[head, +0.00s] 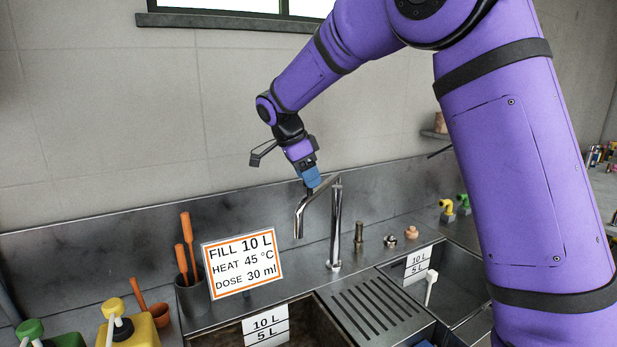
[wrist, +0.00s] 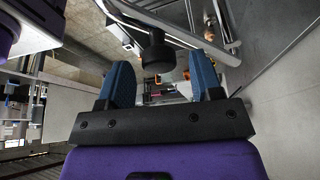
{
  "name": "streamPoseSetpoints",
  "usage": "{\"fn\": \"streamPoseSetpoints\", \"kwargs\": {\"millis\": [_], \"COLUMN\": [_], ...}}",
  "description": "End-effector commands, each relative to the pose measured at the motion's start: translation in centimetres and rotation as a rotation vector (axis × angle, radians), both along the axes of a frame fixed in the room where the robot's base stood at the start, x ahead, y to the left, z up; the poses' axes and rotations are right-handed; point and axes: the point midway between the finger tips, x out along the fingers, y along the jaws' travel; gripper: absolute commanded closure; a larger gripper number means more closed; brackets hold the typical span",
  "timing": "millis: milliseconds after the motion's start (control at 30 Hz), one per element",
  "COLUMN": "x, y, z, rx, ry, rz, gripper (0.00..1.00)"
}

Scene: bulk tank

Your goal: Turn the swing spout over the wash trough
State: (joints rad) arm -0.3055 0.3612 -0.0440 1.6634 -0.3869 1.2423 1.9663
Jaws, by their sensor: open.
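The chrome swing spout (head: 318,187) stands on a post behind the sinks. Its arm reaches left from the post and bends down to an outlet above the counter's back part. My gripper (head: 311,180) is at the top of the spout arm. In the wrist view my gripper (wrist: 160,80) has its two blue fingers apart, with a black knob (wrist: 157,55) on the spout in the gap between them. I cannot tell whether the fingers touch it. Two basins show: a brownish left one (head: 305,318) and a grey right one (head: 465,275); neither is named as the wash trough.
A sign (head: 243,264) reading fill 10 L, heat 45 °C, dose 30 ml stands left of the spout. A dark pot (head: 192,298) with orange-handled tools is beside it. A ribbed drainboard (head: 375,310) lies between the basins. Small fittings (head: 359,237) stand right of the post.

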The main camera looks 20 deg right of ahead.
Motion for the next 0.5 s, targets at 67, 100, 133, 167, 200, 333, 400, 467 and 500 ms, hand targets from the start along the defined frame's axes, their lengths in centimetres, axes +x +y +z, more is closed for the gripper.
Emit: {"fn": "streamPoseSetpoints", "kwargs": {"millis": [67, 100, 133, 167, 200, 333, 400, 467, 500], "x": [0.0, 0.0, 0.0, 0.0, 0.1, 0.0, 0.0, 0.0, 0.0], "y": [0.5, 0.8, 1.0, 1.2, 1.5, 2.4, 2.9, 3.2, 3.4], "z": [1.1, 1.7, 2.2, 2.7, 3.5, 5.7, 6.8, 7.6, 8.0], "rx": [0.001, 0.001, 0.001, 0.001, 0.001, 0.001, 0.002, 0.002, 0.001], "ry": [-0.004, -0.004, -0.005, -0.004, -0.005, -0.004, -0.003, -0.004, -0.003], "rz": [0.002, 0.002, 0.002, 0.002, 0.002, 0.002, 0.001, 0.002, 0.001], "gripper": [0.41, 0.41, 0.41, 0.41, 0.41, 0.41, 0.41, 0.41, 0.41]}}
